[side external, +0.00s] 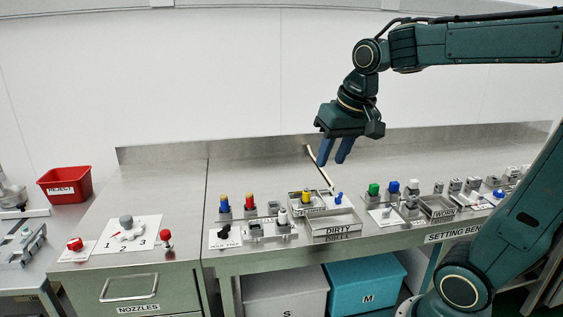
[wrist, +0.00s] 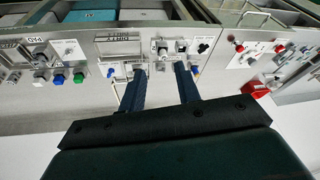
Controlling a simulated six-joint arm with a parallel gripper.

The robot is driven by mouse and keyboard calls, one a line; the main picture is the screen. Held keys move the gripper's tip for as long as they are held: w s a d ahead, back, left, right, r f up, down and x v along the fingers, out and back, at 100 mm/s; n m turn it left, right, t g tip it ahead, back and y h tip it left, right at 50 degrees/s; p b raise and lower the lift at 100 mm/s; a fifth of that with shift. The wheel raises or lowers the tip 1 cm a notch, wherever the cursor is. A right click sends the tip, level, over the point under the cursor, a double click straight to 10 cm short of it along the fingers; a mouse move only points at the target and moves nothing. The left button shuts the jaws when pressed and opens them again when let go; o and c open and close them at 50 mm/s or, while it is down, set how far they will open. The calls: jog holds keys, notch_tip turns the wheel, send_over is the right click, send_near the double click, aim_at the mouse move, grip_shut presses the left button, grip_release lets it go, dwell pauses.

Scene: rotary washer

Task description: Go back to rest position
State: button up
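My gripper (side external: 331,161) hangs in the air above the steel bench (side external: 262,180), with its two blue fingers pointing down. The fingers are apart with nothing between them. In the wrist view the same two fingers (wrist: 160,70) reach toward the bench, and small fixtures show beyond and between the tips. The gripper is clear of everything on the bench in the side view. The DIRTY tray (side external: 333,230) lies below it at the bench front.
A red REJECT bin (side external: 64,184) is at the far left. The WORN tray (side external: 437,208) is to the right. Open air surrounds my gripper.

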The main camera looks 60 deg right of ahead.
jog(key=s+a+f+n+t+y, duration=0.1)
jog(key=s+a+n, duration=0.4)
jog(key=s, duration=0.5)
jog(key=shift+a+f+n+t, duration=0.4)
jog(key=shift+a+f+t, duration=0.1)
jog(key=shift+a+f, duration=0.65)
